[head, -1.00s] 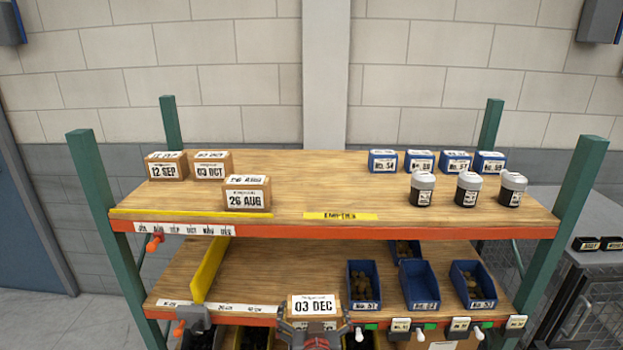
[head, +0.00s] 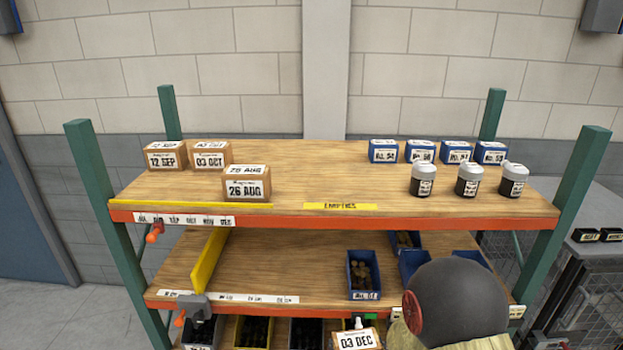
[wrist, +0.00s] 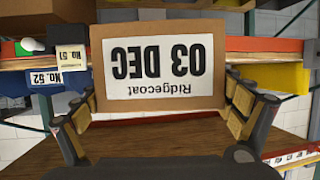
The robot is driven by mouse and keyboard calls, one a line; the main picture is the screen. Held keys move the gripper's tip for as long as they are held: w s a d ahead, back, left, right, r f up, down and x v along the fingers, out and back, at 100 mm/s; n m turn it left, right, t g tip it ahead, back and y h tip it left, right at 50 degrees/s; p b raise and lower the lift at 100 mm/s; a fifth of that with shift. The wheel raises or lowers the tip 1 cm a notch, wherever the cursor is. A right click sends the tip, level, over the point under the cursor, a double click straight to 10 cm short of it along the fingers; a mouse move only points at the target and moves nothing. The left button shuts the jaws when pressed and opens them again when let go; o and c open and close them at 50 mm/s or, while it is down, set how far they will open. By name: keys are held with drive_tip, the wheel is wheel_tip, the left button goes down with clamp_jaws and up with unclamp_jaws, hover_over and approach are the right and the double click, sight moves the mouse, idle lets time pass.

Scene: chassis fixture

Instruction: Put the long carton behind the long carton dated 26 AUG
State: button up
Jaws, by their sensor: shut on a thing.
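My gripper (wrist: 158,110) is shut on a long carton dated 03 DEC (wrist: 155,60); its label looks upside down in the wrist view. In the head view the held carton (head: 357,340) shows at the bottom edge, below the upper shelf's level, partly cut off. The long carton dated 26 AUG (head: 246,184) stands on the upper shelf, left of middle, near the front edge. Cartons dated 03 OCT (head: 210,156) and 12 SEP (head: 165,156) stand farther back to its left. The gripper fingers are hidden in the head view.
The upper shelf (head: 310,170) is bare behind and right of the 26 AUG carton. A yellow strip (head: 160,204) runs along its front left. White-lidded jars (head: 469,180) and small blue boxes (head: 456,151) stand at right. A lower shelf with blue bins (head: 362,274) lies below.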

drive_tip(key=shift+m+h, duration=0.6)
drive_tip(key=shift+h, duration=0.2)
drive_tip(key=d+f, duration=0.1)
drive_tip(key=d, duration=0.1)
drive_tip(key=s+d+f, duration=0.1)
drive_tip(key=d, duration=0.1)
drive_tip(key=d+f, duration=0.1)
drive_tip(key=f, duration=0.1)
drive_tip(key=shift+s+d+f, duration=0.1)
drive_tip(key=shift+s+d, duration=0.1)
drive_tip(key=shift+d, duration=0.65)
